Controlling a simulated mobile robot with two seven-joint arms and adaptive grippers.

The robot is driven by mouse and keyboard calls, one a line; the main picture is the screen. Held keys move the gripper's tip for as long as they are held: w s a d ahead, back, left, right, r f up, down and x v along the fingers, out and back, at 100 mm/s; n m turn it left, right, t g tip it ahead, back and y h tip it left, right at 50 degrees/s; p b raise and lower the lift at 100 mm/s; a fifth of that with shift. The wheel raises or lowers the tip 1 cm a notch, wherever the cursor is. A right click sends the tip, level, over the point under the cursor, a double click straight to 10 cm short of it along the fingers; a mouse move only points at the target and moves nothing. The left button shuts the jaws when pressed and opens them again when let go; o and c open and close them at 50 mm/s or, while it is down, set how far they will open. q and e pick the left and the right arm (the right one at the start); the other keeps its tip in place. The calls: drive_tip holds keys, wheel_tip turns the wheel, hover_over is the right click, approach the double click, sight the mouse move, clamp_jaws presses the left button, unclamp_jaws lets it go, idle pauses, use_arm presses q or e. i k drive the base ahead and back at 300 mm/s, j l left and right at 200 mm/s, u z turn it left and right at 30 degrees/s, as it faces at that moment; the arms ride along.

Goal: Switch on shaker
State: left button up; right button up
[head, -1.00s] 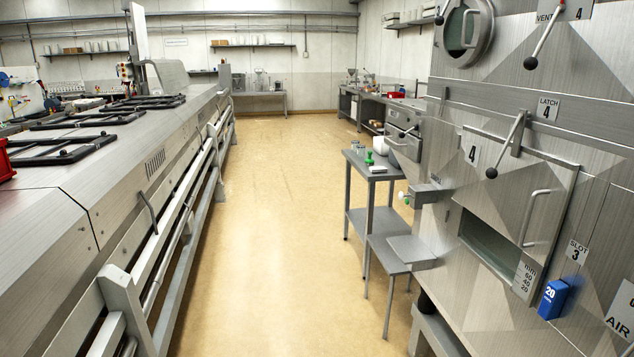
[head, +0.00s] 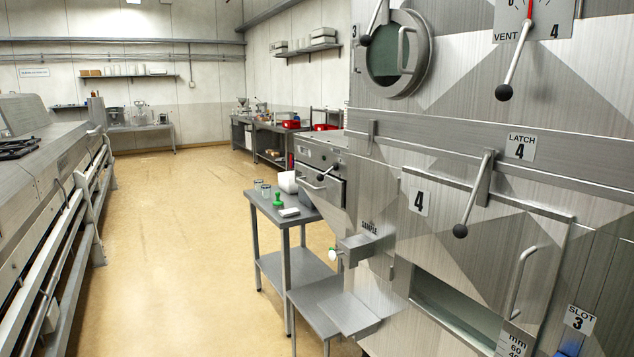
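No thing in view is clearly marked as a shaker, and I cannot tell which one it is. Small devices (head: 140,112) stand on a far bench at the back left. More small equipment (head: 243,105) stands at the far end of the bench along the right wall. Both groups are too small to make out. Neither of my grippers shows in the head view.
A large metal dryer (head: 470,130) with levers and a partly open slot fills the right. A small grey side table (head: 263,203) stands beside it. A long metal machine (head: 40,180) lines the left. The yellow floor (head: 190,220) between is clear.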

sight(320, 177)
drive_tip(key=i+j+u, duration=0.1)
drive_tip(key=i+j, duration=0.15)
drive_tip(key=i, duration=0.7)
drive_tip(key=i+j, duration=0.15)
drive_tip(key=i, duration=0.8)
drive_tip(key=i+j+u, duration=0.15)
drive_tip(key=i, duration=0.8)
